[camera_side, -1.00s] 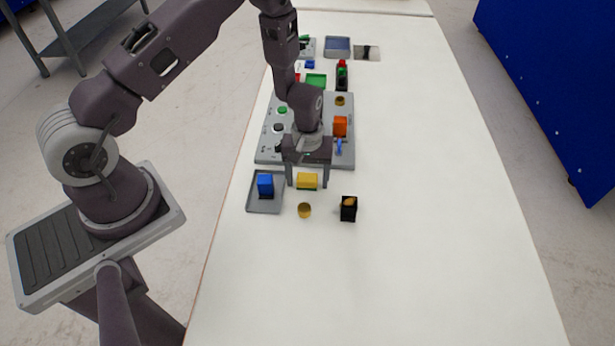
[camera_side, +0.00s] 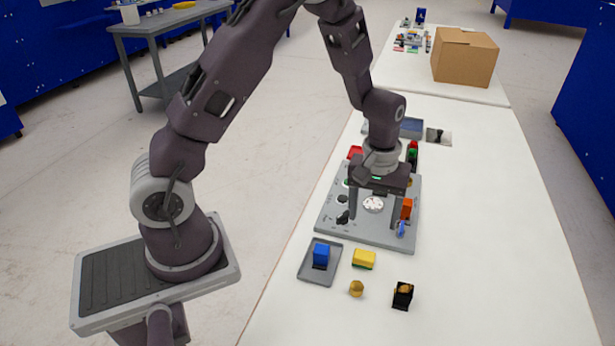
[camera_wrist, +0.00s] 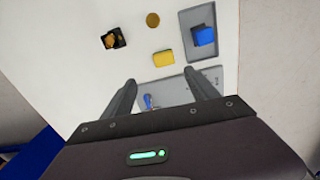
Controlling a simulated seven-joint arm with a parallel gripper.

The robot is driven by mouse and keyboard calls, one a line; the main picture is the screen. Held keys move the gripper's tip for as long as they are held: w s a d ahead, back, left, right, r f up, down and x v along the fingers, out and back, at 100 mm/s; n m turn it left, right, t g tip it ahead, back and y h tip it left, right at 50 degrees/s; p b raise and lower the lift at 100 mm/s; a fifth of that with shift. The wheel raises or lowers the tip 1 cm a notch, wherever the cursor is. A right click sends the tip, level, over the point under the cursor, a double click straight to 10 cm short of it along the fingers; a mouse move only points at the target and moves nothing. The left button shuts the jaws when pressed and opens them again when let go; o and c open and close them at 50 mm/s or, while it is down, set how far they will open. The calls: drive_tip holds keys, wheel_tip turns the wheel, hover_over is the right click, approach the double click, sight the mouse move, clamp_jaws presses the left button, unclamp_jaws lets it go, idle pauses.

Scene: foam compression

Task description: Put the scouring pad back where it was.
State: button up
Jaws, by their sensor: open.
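The scouring pad (camera_side: 364,259), yellow with a green underside, lies flat on the white table just in front of the grey board (camera_side: 368,237). It also shows in the wrist view as a yellow block (camera_wrist: 164,57) beyond my fingertips. My gripper (camera_side: 376,224) is open and empty. It hangs above the front part of the grey board, apart from the pad, with its fingers pointing down. In the wrist view the two fingers (camera_wrist: 160,76) are spread, with nothing between them but the board beneath.
A grey tray (camera_side: 313,278) with a blue block (camera_side: 321,254) stands left of the pad. A brass-coloured piece (camera_side: 356,289) and a black holder (camera_side: 403,296) lie in front. An orange block (camera_side: 406,208) stands by my right finger. The table's right side is clear.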

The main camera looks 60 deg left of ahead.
drive_tip(key=s+d+r+m+t, duration=0.15)
drive_tip(key=s+r, duration=0.25)
drive_tip(key=r, duration=0.5)
drive_tip(key=s+d+r+m+t, duration=0.1)
drive_tip(key=s+r+m, duration=0.2)
drive_tip(key=s+r, duration=0.35)
drive_tip(key=s+r+m+t, duration=0.2)
drive_tip(key=s+r+m, duration=0.2)
drive_tip(key=s, duration=0.7)
wheel_tip(320, 180, up, 3)
drive_tip(key=shift+s+a+f+t, duration=0.1)
drive_tip(key=shift+s+a+t, duration=0.2)
drive_tip(key=shift+a+t, duration=0.05)
